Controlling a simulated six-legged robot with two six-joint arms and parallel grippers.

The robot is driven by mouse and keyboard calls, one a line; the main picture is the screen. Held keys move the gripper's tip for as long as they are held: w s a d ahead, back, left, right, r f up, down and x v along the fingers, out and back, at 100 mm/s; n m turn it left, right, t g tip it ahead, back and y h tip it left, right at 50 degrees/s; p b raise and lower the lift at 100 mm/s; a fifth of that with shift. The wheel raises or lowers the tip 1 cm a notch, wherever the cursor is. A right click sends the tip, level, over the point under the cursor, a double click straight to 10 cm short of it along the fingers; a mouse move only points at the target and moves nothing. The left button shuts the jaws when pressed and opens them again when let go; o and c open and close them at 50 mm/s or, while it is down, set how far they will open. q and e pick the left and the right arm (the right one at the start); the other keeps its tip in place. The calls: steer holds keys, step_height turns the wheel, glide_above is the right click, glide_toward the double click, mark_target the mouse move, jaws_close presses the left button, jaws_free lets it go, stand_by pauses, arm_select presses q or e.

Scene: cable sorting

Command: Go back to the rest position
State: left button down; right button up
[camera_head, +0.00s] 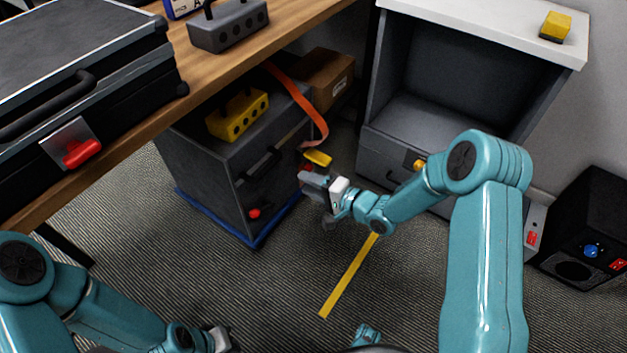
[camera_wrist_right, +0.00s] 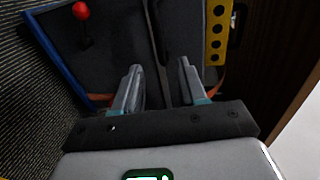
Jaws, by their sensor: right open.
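My right gripper (camera_head: 318,186) is held out in front of the dark grey box under the bench. In the right wrist view its two fingers (camera_wrist_right: 160,88) stand apart, with nothing visible between them but the box front behind. An orange strap (camera_head: 312,110) hangs down at the box's right side, behind the right gripper; part of it also shows in the right wrist view (camera_wrist_right: 100,98). My left gripper (camera_head: 220,339) is low at the bottom edge, over the floor, and its fingers are too small and cut off to read.
The dark grey box (camera_head: 190,165) has a yellow block with holes (camera_head: 238,115) on top and a red knob (camera_head: 254,213). A wooden bench (camera_head: 190,95) carries a black case (camera_head: 80,60) and a grey block (camera_head: 230,25). A grey cabinet (camera_head: 480,30) stands right.

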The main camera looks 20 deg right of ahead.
steer(key=shift+s+d+r, duration=0.1)
steer(key=shift+s+d, duration=0.2)
steer(key=shift+s, duration=0.15)
steer(key=s+a+f+g+h, duration=0.3)
steer(key=s+a+f+g, duration=0.15)
steer(key=s+f, duration=0.5)
steer(key=s+f+n+g+h, duration=0.1)
steer(key=s+f+n+g, duration=0.25)
steer(key=s, duration=0.55)
steer(key=s+f+n+g+h, duration=0.2)
steer(key=s+n+g, duration=0.2)
steer(key=s, duration=0.5)
step_height(320, 180, up, 30)
steer(key=p, duration=2.9)
steer(key=shift+s+d+f+n+p, duration=0.15)
steer(key=shift+s+d+n+p, duration=0.05)
steer(key=shift+s+n+p, duration=0.2)
steer(key=shift+w, duration=0.1)
